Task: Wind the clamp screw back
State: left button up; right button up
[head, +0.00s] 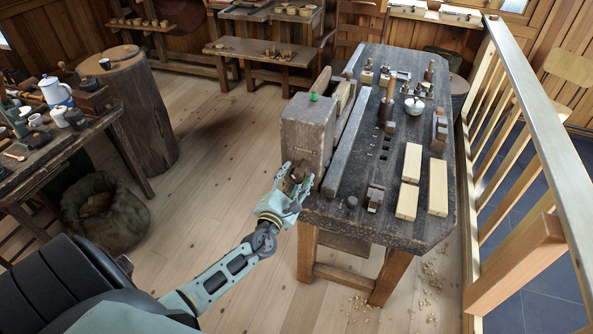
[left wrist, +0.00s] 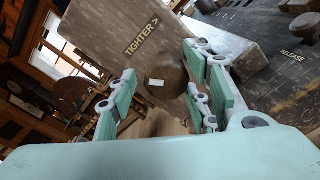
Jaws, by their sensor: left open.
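The clamp screw's round brown head (left wrist: 166,80), with a small pale mark on it, stands out from the grey block of the bench vise (head: 306,132). In the left wrist view the block (left wrist: 125,30) bears the words "TIGHTER >". My left gripper (head: 295,180) is open at the block's near face, its fingers on either side of the screw head. In the left wrist view a gap shows by the left finger; whether the right fingers touch the head I cannot tell. In the head view the gripper mostly hides the screw head. My right gripper is not in view.
A sack (head: 105,210) and a side table stand left; a railing (head: 540,110) runs right.

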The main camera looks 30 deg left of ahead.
pick_arm(q)
jog(key=shift+x, duration=0.9)
jog(key=shift+w, duration=0.3)
jog(key=c, duration=1.1)
jog(key=shift+o, duration=0.2)
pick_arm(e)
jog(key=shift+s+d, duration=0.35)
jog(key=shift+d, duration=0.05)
pick_arm(q)
jog(key=shift+a, duration=0.1)
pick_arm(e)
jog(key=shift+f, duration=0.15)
